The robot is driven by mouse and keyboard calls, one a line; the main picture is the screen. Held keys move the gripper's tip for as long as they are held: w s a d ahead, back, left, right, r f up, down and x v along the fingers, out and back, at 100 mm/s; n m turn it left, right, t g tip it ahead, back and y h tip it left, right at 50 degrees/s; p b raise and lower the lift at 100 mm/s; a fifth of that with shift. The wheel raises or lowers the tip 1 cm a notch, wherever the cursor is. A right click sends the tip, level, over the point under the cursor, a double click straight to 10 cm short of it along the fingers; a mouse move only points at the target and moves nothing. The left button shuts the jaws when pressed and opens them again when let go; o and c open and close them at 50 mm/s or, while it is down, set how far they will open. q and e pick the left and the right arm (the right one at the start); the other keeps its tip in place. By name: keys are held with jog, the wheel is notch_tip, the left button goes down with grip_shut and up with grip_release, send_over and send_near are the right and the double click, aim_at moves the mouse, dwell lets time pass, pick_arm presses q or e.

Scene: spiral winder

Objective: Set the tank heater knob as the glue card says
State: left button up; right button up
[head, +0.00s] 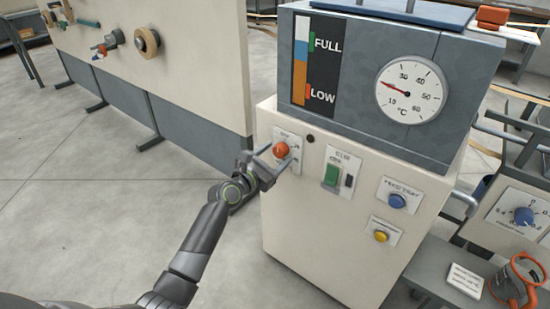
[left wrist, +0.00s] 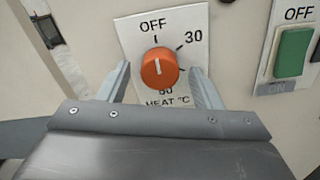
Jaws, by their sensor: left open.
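The orange heater knob (head: 281,150) is on a small white plate on the front of the cream glue tank cabinet (head: 285,215). In the left wrist view the knob (left wrist: 159,70) has a white line pointing up at OFF; 30 is at its upper right, and a partly hidden number is below, above "HEAT °C". My left gripper (head: 275,158) is open at the knob, with one finger on each side of it in the left wrist view (left wrist: 160,88). I cannot tell whether the fingers touch it. My right gripper is not in view.
A round dial (head: 411,93) and a FULL/LOW gauge (head: 315,62) are on the grey tank. A green GLUE switch (head: 332,175), blue button (head: 397,201) and yellow button (head: 381,236) are nearby. A small white card (head: 466,280), unreadable, lies at lower right. Floor at left is clear.

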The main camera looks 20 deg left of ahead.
pick_arm(q)
jog(key=shift+w, duration=0.15)
jog(key=shift+c, duration=0.2)
jog(key=c, duration=1)
jog(key=shift+o, duration=0.2)
